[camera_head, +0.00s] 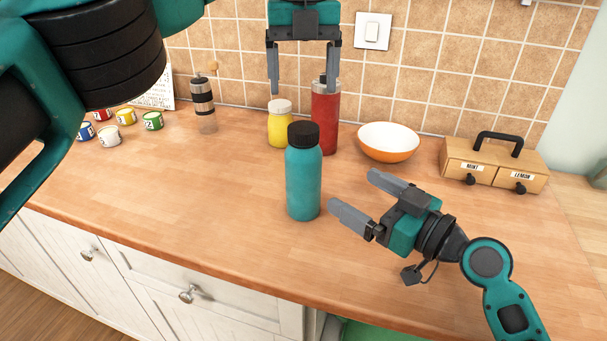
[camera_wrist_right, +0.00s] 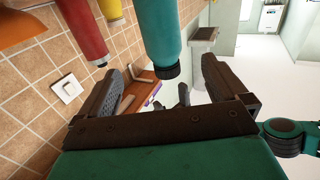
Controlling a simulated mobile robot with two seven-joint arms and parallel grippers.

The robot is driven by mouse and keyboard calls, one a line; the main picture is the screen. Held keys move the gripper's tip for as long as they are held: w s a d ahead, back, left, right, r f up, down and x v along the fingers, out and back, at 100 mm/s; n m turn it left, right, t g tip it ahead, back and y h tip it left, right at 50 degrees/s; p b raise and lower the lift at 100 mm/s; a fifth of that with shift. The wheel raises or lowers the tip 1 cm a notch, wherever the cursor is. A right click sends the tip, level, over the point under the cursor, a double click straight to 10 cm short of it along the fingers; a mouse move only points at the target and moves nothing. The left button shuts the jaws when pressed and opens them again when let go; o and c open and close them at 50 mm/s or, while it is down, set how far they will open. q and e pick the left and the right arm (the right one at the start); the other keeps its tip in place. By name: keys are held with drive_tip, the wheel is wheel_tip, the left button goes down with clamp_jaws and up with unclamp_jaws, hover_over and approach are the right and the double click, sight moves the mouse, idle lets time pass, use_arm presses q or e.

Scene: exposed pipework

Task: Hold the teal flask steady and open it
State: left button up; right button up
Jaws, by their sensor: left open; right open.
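The teal flask (camera_head: 303,182) stands upright on the wooden counter with its black cap (camera_head: 303,135) on. My left gripper (camera_head: 303,88) is open and empty, pointing down, above the flask's cap in the picture. Its exact depth over the counter is hard to tell. My right gripper (camera_head: 352,189) is open and empty to the right of the flask, low, with its fingers pointing at the flask's body and apart from it.
Behind the flask stand a yellow jar (camera_head: 279,128) and a red bottle (camera_head: 325,122). An orange bowl (camera_head: 388,150) and a wooden drawer box (camera_head: 493,165) are at right. A grinder (camera_head: 203,98) and several small cans (camera_head: 108,135) are at left. The counter left of the flask is clear.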

sight(317, 170)
use_arm(q)
drive_tip(key=shift+s, duration=0.2)
use_arm(e)
drive_tip(key=x, duration=1.2)
drive_tip(key=shift+a, duration=0.25)
